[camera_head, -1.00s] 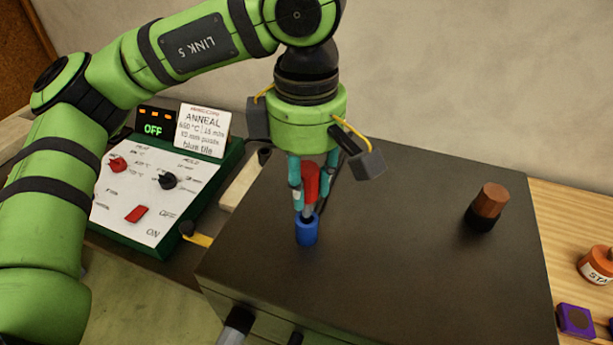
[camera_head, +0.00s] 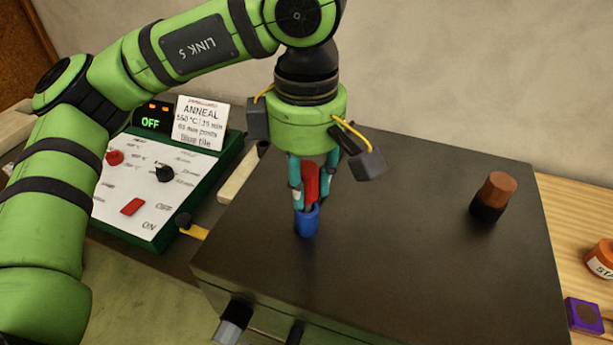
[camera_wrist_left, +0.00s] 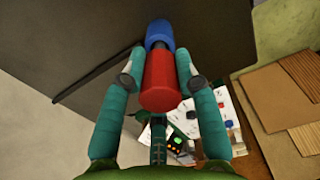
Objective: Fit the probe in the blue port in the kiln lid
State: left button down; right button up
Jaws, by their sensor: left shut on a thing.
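The probe (camera_head: 311,181) has a red handle and stands nearly upright between the fingers of my left gripper (camera_head: 310,190), which is shut on it. The blue port (camera_head: 307,222) rises from the dark kiln lid (camera_head: 400,220). The probe's lower end meets the top of the port; how deep it sits is hidden. In the left wrist view the red handle (camera_wrist_left: 158,82) lies between the teal fingers (camera_wrist_left: 158,75), in line with the blue port (camera_wrist_left: 160,34). A grey shaft shows between them. My right gripper is not in view.
A brown and black knob-like piece (camera_head: 493,197) stands on the lid at the right. A green control box (camera_head: 165,190) reading OFF and an ANNEAL card (camera_head: 200,122) are at the left. A purple block (camera_head: 584,315) and an orange jar (camera_head: 602,258) are at the right edge.

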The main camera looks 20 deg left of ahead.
aim_at(307, 168)
pick_arm(q)
jog(key=shift+f+b, duration=1.25)
jog(key=shift+f, duration=0.1)
jog(key=c, duration=0.8)
grip_release()
jog(key=shift+c, duration=0.2)
jog(key=shift+r, duration=0.15)
jog(key=shift+r+p, duration=2.25)
jog(key=shift+r, duration=1.15)
